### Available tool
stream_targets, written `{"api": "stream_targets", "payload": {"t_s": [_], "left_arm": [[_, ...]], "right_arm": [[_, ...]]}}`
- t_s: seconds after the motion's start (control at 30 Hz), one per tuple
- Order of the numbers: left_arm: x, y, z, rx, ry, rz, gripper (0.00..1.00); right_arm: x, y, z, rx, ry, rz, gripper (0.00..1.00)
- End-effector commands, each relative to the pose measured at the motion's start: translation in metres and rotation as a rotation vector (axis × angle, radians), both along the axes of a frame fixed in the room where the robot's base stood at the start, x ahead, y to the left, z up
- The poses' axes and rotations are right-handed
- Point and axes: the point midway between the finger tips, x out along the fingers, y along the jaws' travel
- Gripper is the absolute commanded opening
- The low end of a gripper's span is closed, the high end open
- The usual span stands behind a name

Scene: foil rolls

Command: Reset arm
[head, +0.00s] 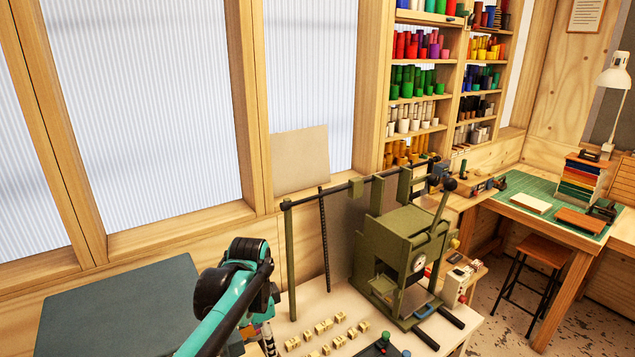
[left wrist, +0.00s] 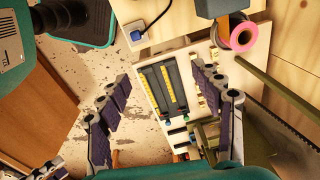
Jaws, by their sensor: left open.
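My left arm comes in from the bottom of the head view, over the front of the pale workbench (head: 345,303). Its gripper is mostly hidden there behind the arm links. In the left wrist view my left gripper (left wrist: 165,103) is open, its two purple-padded fingers wide apart with nothing between them that they touch. The bench surface shows below and beyond the fingers. A pink roll (left wrist: 243,36) is beyond the right finger, apart from it.
A green press (head: 400,255) stands on the bench, right of my arm. Several small brass-coloured blocks (head: 322,326) lie in front of it. A dark panel (head: 120,305) is at the left. Shelves of coloured rolls (head: 415,82) stand behind. A black tray (left wrist: 153,82) with yellow strips lies below the fingers.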

Motion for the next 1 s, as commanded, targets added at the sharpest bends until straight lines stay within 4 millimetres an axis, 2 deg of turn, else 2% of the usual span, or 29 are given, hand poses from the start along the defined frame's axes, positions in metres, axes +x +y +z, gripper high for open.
{"api": "stream_targets", "payload": {"t_s": [0.03, 0.27, 0.37, 0.5, 0.7, 0.83, 1.0], "left_arm": [[-0.007, 0.002, -0.007, -0.004, -0.015, 0.028, 0.66], [-0.041, 0.015, -0.031, -0.038, -0.109, 0.223, 0.66], [-0.063, 0.023, -0.05, -0.067, -0.167, 0.345, 0.66], [-0.104, 0.036, -0.094, -0.139, -0.275, 0.57, 0.66], [-0.15, 0.048, -0.158, -0.266, -0.407, 0.858, 0.66], [-0.165, 0.052, -0.184, -0.329, -0.455, 0.97, 0.66], [-0.171, 0.054, -0.193, -0.363, -0.479, 1.025, 0.66]], "right_arm": [[0.0, 0.0, -0.01, 0.0, 0.0, 0.0, 0.4], [-0.001, 0.0, -0.044, 0.0, 0.0, 0.0, 0.4], [-0.001, 0.0, -0.066, 0.0, 0.0, 0.0, 0.4], [-0.001, 0.0, -0.106, 0.0, 0.0, 0.0, 0.4], [-0.001, 0.0, -0.151, 0.0, 0.0, 0.0, 0.4], [-0.001, -0.001, -0.166, 0.0, 0.0, 0.0, 0.4], [-0.001, -0.001, -0.17, 0.0, 0.0, 0.0, 0.4]]}}
